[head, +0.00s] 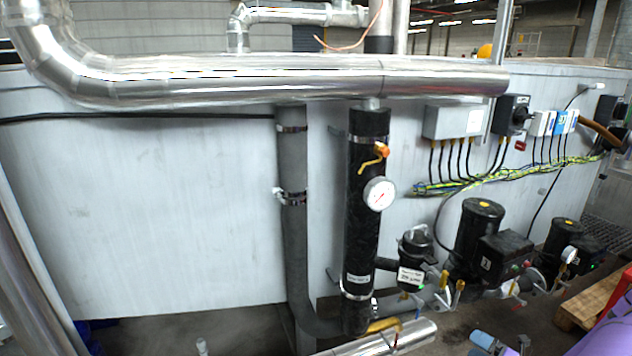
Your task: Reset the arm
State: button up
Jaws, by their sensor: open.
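My gripper is not in view in the head view, and no part that I can clearly tell as my arm shows. No cylinder or conveyor can be made out for certain.
A shiny metal pipe (240,78) runs across a pale wall (140,200). A black vertical pipe (362,230) carries a round gauge (380,194). Black pumps (480,232) stand at the right, below a grey box (452,122) with cables. A wooden pallet (588,303) lies at the right edge.

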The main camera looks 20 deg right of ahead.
jog(key=w+a+r+n+g+y, duration=0.15)
jog(key=a+r+n+g, duration=0.35)
jog(key=r+n, duration=0.5)
jog(key=w+a+r+n+g, duration=0.2)
jog(key=a+r+n+g, duration=0.4)
jog(key=r, duration=0.5)
jog(key=w+a+r+n+g+y, duration=0.15)
jog(key=a+r+n+g, duration=0.25)
jog(key=r+n, duration=0.65)
jog(key=s+a+r+n+t+h, duration=0.1)
jog(key=s+a+r+n+h, duration=0.2)
jog(key=s+a+r+n, duration=0.1)
jog(key=s+a+r+n+t+h, duration=0.2)
jog(key=s+a+r+n+h, duration=0.1)
jog(key=s+r+n, duration=0.3)
jog(key=s+a+r+n+t+h, duration=0.1)
jog(key=s+a+r+n+h, duration=0.3)
jog(key=r+n, duration=0.5)
notch_tip(320, 180, up, 2)
jog(key=shift+s+a+r, duration=0.1)
jog(key=shift+s+a, duration=0.65)
jog(key=shift+a, duration=0.2)
